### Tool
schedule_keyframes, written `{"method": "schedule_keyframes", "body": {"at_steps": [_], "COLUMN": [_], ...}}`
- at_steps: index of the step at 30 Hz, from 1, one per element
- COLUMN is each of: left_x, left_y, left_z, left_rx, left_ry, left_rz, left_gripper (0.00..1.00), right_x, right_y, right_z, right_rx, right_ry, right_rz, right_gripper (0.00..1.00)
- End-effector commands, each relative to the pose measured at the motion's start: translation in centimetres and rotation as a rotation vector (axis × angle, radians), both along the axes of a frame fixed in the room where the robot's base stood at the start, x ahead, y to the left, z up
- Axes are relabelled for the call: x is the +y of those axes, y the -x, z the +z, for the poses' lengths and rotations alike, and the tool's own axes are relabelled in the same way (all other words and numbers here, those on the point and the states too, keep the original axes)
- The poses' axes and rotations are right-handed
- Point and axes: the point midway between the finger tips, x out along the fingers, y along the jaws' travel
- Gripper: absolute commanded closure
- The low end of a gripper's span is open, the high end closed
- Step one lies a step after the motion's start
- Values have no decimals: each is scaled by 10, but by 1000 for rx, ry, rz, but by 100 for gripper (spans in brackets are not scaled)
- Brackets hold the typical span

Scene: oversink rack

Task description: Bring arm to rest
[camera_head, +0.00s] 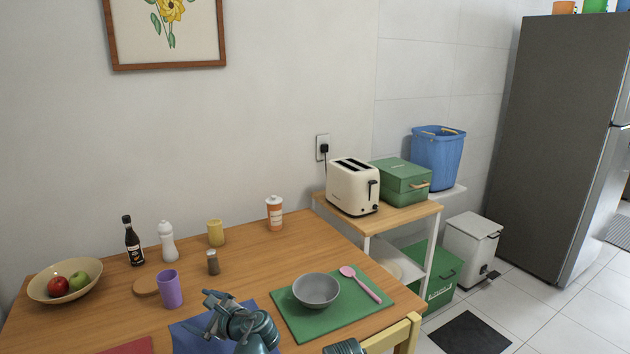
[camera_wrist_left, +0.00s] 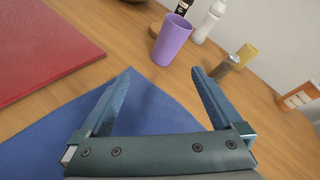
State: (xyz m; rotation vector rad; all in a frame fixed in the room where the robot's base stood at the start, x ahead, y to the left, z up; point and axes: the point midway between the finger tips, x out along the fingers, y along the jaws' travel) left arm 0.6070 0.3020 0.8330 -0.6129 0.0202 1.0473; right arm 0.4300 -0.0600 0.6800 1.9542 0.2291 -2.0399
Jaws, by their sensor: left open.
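My left gripper (camera_head: 222,308) is over the near part of the table, above a blue placemat (camera_head: 184,337). In the left wrist view its two fingers (camera_wrist_left: 163,72) are spread apart with nothing between them. The blue placemat (camera_wrist_left: 150,115) lies below the fingers. A purple cup (camera_wrist_left: 172,40) stands upright just beyond the fingertips, apart from them. The cup also shows in the head view (camera_head: 170,289), left of the gripper. A small teal-grey part of mine shows at the bottom edge of the head view; my right gripper cannot be made out.
A green placemat (camera_head: 352,318) holds a grey bowl (camera_head: 316,289) and pink spoon (camera_head: 362,284), right of my left gripper. A fruit bowl (camera_head: 42,290), sauce bottle (camera_head: 133,243), white bottle (camera_head: 167,243) and shaker (camera_head: 212,263) stand left and behind. A chair back (camera_head: 395,336) is at right.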

Motion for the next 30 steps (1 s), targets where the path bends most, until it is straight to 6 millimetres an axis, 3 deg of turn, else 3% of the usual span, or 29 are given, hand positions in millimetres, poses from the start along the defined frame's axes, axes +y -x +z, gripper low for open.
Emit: {"method": "schedule_keyframes", "body": {"at_steps": [1,5,9,15,21,30], "left_x": [-15,-57,-112,-189,-233,-243], "left_y": [11,40,77,134,169,178], "left_z": [20,16,18,34,48,48], "left_rx": [-51,-153,-209,-198,-159,-149], "left_ry": [138,487,813,1111,1216,1234], "left_rz": [47,221,463,824,1054,1113], "left_gripper": [0,0,0,0,0,0], "right_x": [0,0,0,0,0,0], "right_y": [0,0,0,0,0,0], "right_z": [38,81,127,177,200,201], "right_rx": [0,0,0,0,0,0], "right_ry": [0,0,0,0,0,0], "right_rz": [0,0,0,-1,-1,-1], "right_gripper": [54,54,54,54,54,54]}}
